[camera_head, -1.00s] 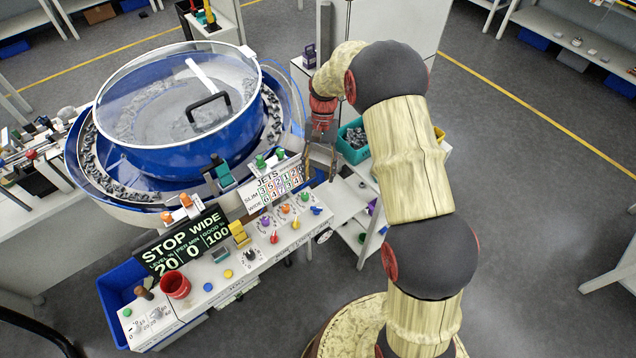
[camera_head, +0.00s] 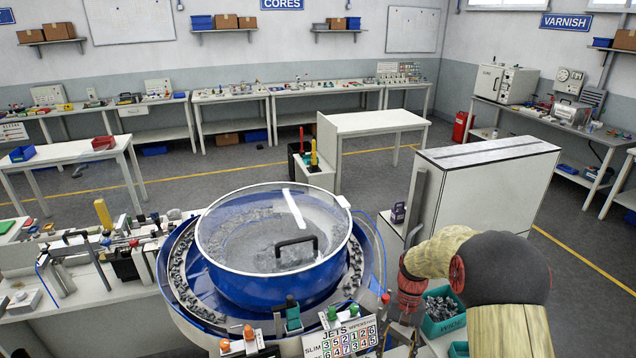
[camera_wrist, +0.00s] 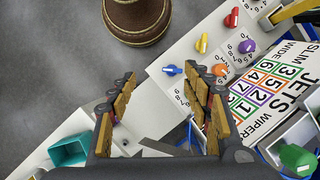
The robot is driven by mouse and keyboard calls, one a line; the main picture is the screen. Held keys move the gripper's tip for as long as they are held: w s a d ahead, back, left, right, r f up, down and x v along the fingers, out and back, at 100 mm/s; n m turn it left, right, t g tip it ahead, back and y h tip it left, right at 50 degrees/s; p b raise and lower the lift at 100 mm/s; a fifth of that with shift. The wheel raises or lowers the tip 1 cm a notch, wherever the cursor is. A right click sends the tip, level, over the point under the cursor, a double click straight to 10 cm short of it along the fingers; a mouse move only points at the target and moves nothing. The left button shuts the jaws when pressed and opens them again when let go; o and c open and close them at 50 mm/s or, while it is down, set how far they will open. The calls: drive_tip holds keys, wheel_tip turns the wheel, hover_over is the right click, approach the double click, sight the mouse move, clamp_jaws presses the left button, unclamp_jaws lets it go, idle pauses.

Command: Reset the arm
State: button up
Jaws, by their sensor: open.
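My arm reaches in from the lower right of the head view and bends down to the left at its red wrist. My gripper (camera_head: 401,338) hangs low between the blue bowl and a teal bin, partly cut off by the bottom edge. In the wrist view my gripper (camera_wrist: 160,76) has its two tan-padded fingers spread wide with nothing between them. Below them are the floor and the edge of a white control panel (camera_wrist: 150,95).
The blue bowl (camera_head: 265,287) with its clear lid stands left of my gripper. The teal bin (camera_head: 436,326) of grey parts is close on its right. The JETS board (camera_head: 342,340) and several coloured knobs lie near. A white cabinet (camera_head: 490,200) stands behind.

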drive_tip(key=s+a+r+n+t+h+b, duration=0.1)
drive_tip(key=s+a+r+n+t+b, duration=0.2)
drive_tip(key=s+r+t+b, duration=0.5)
drive_tip(key=s+r+n+t, duration=0.1)
drive_tip(key=s+r, duration=1)
drive_tip(key=s, duration=0.4)
drive_tip(key=shift+s+r+h+b, duration=0.3)
drive_tip(key=shift+s+r+b, duration=0.05)
drive_tip(key=shift+r+b, duration=0.05)
drive_tip(key=shift+c, duration=1.2)
